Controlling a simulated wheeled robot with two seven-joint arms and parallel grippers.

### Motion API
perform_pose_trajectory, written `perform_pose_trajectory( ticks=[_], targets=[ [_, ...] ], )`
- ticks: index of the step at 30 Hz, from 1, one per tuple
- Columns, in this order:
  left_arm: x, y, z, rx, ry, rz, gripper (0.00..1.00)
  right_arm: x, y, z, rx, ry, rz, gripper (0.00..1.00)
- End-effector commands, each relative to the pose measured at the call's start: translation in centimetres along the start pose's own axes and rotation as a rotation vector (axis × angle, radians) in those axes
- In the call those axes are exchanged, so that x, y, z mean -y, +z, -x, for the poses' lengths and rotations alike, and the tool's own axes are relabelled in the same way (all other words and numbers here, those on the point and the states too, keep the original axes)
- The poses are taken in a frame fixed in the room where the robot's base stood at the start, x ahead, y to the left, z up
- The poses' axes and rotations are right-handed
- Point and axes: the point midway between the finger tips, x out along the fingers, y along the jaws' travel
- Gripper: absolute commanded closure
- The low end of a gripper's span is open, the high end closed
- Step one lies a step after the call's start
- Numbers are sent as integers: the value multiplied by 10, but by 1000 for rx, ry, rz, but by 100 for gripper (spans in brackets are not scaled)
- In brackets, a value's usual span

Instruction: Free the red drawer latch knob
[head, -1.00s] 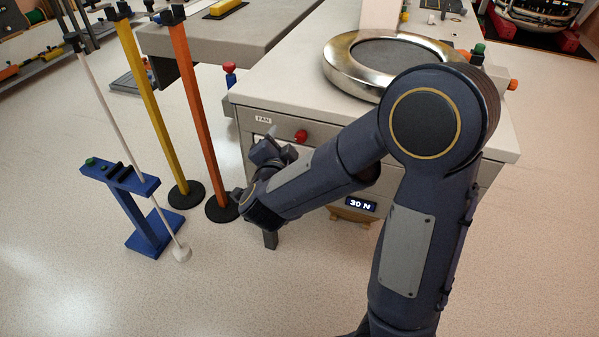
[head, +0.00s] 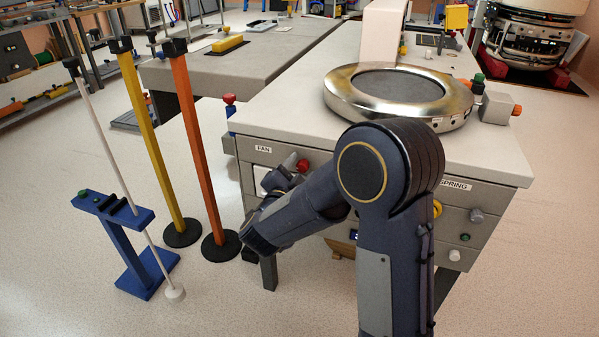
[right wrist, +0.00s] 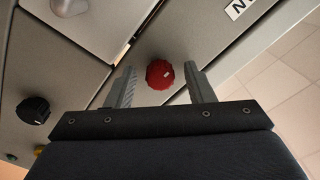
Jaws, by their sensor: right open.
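The red latch knob (head: 303,165) sticks out from the front of the drawer labelled FAN, below the grey worktop. My right gripper (right wrist: 162,84) is open, with one finger to each side of the knob and no visible contact. In the head view my right gripper (head: 284,178) is at the drawer front, partly hidden by its own arm. My left gripper is not in view.
A metal ring (head: 398,92) lies on the bench top (head: 290,122). Yellow (head: 152,140) and orange (head: 198,150) posts and a blue stand (head: 128,240) are left of the bench. A black knob (right wrist: 33,110) is on a neighbouring panel. Floor at lower left is clear.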

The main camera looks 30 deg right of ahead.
Motion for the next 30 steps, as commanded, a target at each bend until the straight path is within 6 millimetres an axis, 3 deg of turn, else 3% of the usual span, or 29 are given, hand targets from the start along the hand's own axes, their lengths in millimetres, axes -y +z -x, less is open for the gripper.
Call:
perform_pose_trajectory(
  ticks=[5,15,30],
  targets=[
    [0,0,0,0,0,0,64,0,0,0,0,0,0,52],
    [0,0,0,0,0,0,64,0,0,0,0,0,0,96],
    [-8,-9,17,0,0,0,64,2,-3,0,1,0,143,96]
  ],
)
